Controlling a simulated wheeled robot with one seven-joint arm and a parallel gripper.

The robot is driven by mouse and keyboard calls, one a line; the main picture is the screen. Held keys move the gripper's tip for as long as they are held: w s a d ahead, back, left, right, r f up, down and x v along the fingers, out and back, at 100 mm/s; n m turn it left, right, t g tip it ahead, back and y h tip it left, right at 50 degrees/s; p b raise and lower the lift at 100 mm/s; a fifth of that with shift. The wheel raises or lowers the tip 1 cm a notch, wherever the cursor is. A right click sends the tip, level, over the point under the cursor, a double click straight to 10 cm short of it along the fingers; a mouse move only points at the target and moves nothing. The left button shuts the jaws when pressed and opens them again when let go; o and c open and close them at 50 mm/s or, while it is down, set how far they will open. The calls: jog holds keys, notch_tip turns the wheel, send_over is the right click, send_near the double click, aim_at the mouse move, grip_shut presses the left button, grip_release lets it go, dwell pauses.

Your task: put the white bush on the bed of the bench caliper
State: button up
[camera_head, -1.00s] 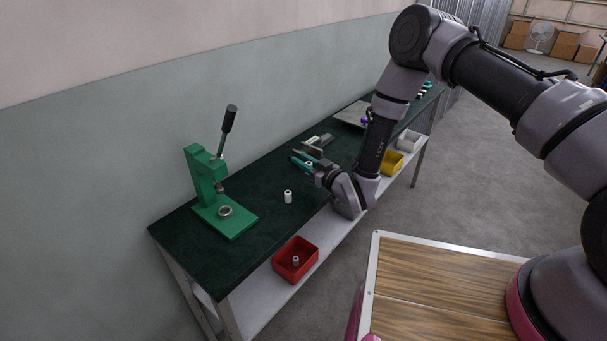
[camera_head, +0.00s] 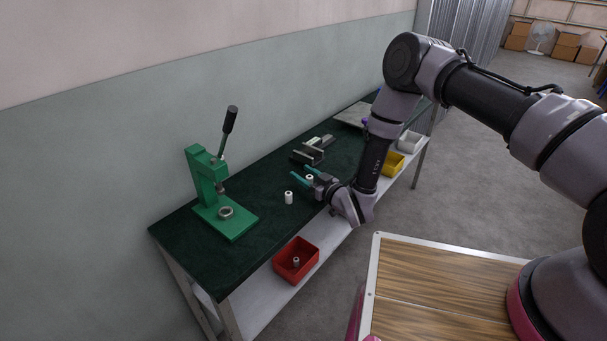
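A small white bush (camera_head: 289,198) stands upright on the dark green bench top, left of my gripper. The bench caliper (camera_head: 309,153), grey and black, lies farther back on the bench, behind my gripper, and no bush shows on its bed. My gripper (camera_head: 299,171) is over the bench between the caliper and the bush, its teal fingers apart and pointing left. A small white piece (camera_head: 309,178) shows between the fingers near their base; I cannot tell whether it is part of the gripper. The fingertips are clear of the standing bush.
A green lever press (camera_head: 208,185) with a ring on its base stands at the bench's left end. A red bin (camera_head: 306,264) holding a small light piece and a yellow bin (camera_head: 393,164) sit on the lower shelf. A grey plate (camera_head: 351,116) lies at the far end.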

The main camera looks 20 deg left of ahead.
jog(key=shift+a, duration=0.1)
jog(key=v, duration=1.1)
jog(key=shift+w+r, duration=0.1)
jog(key=shift+w, duration=0.15)
